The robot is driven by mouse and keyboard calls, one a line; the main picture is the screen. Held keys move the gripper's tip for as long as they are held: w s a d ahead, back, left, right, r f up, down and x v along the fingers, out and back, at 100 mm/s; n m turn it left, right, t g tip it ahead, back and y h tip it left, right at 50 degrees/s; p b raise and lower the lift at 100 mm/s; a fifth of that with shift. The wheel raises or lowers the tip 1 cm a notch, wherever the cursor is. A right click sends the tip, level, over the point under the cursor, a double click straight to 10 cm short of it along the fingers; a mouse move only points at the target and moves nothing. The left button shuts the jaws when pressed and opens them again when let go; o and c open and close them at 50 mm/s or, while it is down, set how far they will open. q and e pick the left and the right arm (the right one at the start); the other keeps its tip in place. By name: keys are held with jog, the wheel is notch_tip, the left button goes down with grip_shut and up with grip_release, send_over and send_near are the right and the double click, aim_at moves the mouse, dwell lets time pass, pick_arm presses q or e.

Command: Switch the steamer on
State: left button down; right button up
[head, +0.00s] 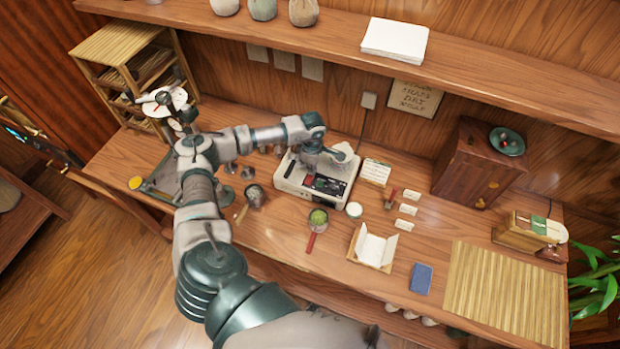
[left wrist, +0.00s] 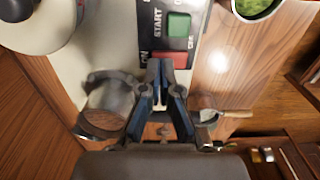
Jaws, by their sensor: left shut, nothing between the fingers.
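The steamer (head: 340,192) is a cream box with a dark control panel (head: 327,184), standing on the bench against the back wall. In the left wrist view the panel shows a green START button (left wrist: 180,22) and a red switch (left wrist: 170,60) with partly hidden lettering beside it. My left gripper (head: 311,177) is over the panel, shut and empty. In the wrist view its closed fingertips (left wrist: 160,66) overlap the near edge of the red switch; I cannot tell whether they touch it. My right gripper is not in view.
A cup of green tea (head: 318,217), a white-topped jar (head: 354,210) and an open paper wrapper (head: 374,248) stand in front of the steamer. A wooden cabinet (head: 478,165) and a slatted mat (head: 507,295) are to the right. A shelf (head: 450,70) runs above.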

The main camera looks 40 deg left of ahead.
pick_arm(q)
jog(key=shift+a+f, duration=0.1)
jog(key=shift+a, duration=0.15)
jog(key=shift+a+f, duration=0.3)
jog(key=shift+d+f+b, duration=0.15)
jog(key=shift+d+b, duration=0.1)
jog(key=shift+b, duration=0.1)
jog(key=shift+d, duration=0.1)
